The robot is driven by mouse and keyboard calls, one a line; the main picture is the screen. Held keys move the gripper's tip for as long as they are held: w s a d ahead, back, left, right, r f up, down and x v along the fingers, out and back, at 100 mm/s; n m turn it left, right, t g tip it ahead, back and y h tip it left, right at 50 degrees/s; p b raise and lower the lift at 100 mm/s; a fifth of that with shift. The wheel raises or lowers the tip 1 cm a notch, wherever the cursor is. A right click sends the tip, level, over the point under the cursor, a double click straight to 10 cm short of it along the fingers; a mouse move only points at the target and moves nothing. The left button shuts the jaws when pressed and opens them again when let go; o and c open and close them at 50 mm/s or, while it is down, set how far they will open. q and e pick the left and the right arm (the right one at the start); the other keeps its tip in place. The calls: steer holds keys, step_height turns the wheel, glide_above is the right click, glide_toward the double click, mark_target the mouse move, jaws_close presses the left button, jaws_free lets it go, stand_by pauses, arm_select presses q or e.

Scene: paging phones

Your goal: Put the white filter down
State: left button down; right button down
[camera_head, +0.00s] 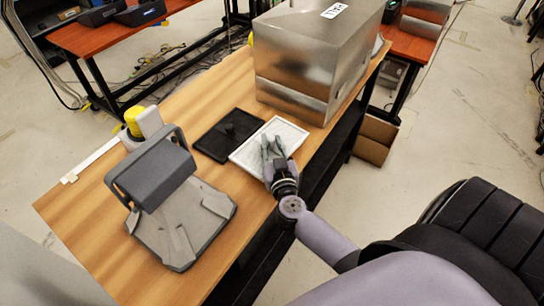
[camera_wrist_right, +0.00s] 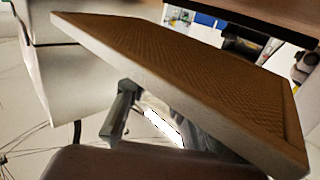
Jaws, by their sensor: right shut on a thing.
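The white filter (camera_head: 284,131) is a flat, white-framed rectangular panel with a mesh face. In the head view it shows over the right edge of the wooden table (camera_head: 90,205), beside a black plate. My right gripper (camera_head: 271,148) is shut on the filter at its near side. In the wrist view the filter (camera_wrist_right: 190,75) fills much of the picture, tilted, with its mesh face looking brown. I cannot tell whether the filter touches the table. My left gripper is not in view.
A black plate with a knob (camera_head: 228,134) lies left of the filter. A large metal box (camera_head: 318,60) stands behind it. A grey device with a raised frame (camera_head: 168,200) and a yellow-topped white item (camera_head: 145,121) stand at left. Bare wood lies in front of the plate.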

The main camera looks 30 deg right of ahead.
mark_target(272, 153)
steer(key=shift+f, duration=1.9)
steer(key=shift+f, duration=0.1)
steer(key=shift+f, duration=0.1)
steer(key=c, duration=1.4)
jaws_free()
steer(key=shift+b, duration=0.35)
